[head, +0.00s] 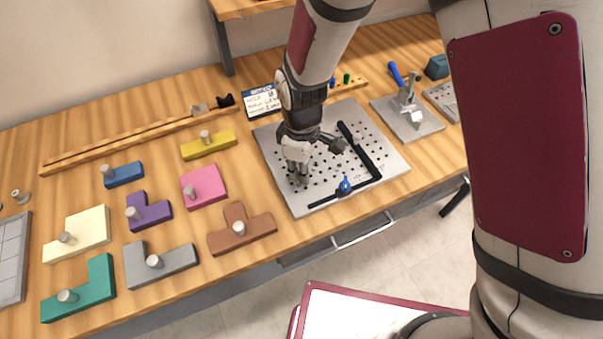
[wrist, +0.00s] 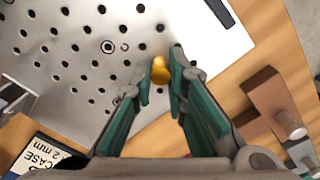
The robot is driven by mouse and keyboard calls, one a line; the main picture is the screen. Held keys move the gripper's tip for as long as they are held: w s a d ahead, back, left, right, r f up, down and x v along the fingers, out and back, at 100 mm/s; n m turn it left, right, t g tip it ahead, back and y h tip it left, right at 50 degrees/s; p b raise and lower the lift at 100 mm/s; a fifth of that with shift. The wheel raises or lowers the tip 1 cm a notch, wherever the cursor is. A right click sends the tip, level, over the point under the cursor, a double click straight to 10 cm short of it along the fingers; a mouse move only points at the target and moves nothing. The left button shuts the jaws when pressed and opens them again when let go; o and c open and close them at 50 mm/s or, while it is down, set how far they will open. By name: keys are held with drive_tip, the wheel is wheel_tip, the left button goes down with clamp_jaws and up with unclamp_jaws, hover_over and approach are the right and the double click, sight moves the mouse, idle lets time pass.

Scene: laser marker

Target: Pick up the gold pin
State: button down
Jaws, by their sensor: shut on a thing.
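The gold pin (wrist: 160,72) shows in the wrist view as a small rounded gold piece between the fingertips. My gripper (wrist: 162,80) is shut on it, with a teal-padded finger on each side. In the head view my gripper (head: 298,178) points down over the left part of the perforated metal plate (head: 300,205). The pin cannot be made out in the head view. The wrist view shows the plate's holes (wrist: 92,62) beyond the fingers. I cannot tell whether the pin's lower end is in a hole or clear of the plate.
A black angled fence (head: 362,158) and a blue-knobbed piece (head: 344,186) are on the plate. Several knobbed coloured blocks, including a brown one (head: 252,231) and a pink one (head: 207,184), lie to the left. A toggle clamp (head: 408,100) stands to the right. A label card (head: 262,100) stands behind.

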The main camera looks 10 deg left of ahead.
drive_tip(key=shift+r, duration=0.2)
drive_tip(key=shift+r, duration=0.2)
wheel_tip(320, 180, up, 3)
drive_tip(key=shift+b, duration=0.3)
drive_tip(key=s+d, duration=0.2)
drive_tip(key=s, duration=0.5)
drive_tip(key=s+d+r, duration=0.1)
drive_tip(key=s+d, duration=0.1)
drive_tip(key=s, duration=0.6)
drive_tip(key=shift+s+d+r, duration=0.15)
drive_tip(key=shift+d, duration=0.25)
